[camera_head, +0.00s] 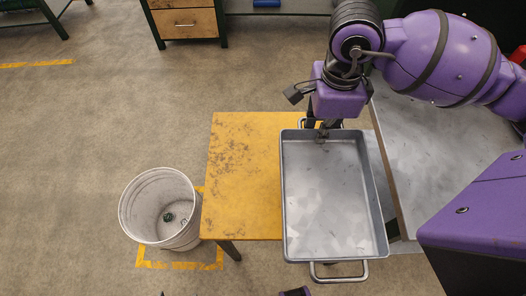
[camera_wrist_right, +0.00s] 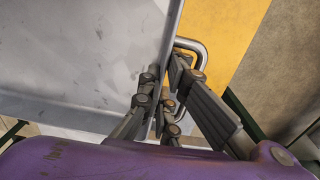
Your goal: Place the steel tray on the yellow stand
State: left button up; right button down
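The steel tray (camera_head: 335,210) is a grey, shallow, empty pan with a loop handle at each end. It overlaps the right part of the yellow stand (camera_head: 243,175) and extends past the stand's right edge toward the grey bench. I cannot tell whether its base touches the stand. My right gripper (camera_head: 322,132) is at the tray's far end, by the far handle. In the right wrist view the fingers (camera_wrist_right: 172,98) straddle the tray wall (camera_wrist_right: 168,45) beside the handle (camera_wrist_right: 200,50) and look closed on it.
A white bin (camera_head: 160,210) with small scraps stands on the floor left of the stand. A grey workbench (camera_head: 440,150) is close on the tray's right. A drawer cabinet (camera_head: 187,22) stands at the back. The stand's left part is bare.

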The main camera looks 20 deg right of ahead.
jog(key=w+f, duration=0.3)
jog(key=w, duration=0.1)
jog(key=w+a+f, duration=0.1)
jog(key=w+f, duration=0.2)
jog(key=w, duration=0.1)
jog(key=w+a+f, duration=0.1)
jog(key=w+f, duration=0.2)
jog(key=w, duration=0.1)
jog(key=shift+w, duration=0.4)
jog(key=shift+w+a+f, duration=0.1)
jog(key=shift+w+f, duration=0.45)
jog(key=shift+f, duration=0.05)
notch_tip(320, 180, down, 3)
pick_arm(q)
jog(key=shift+a, duration=0.1)
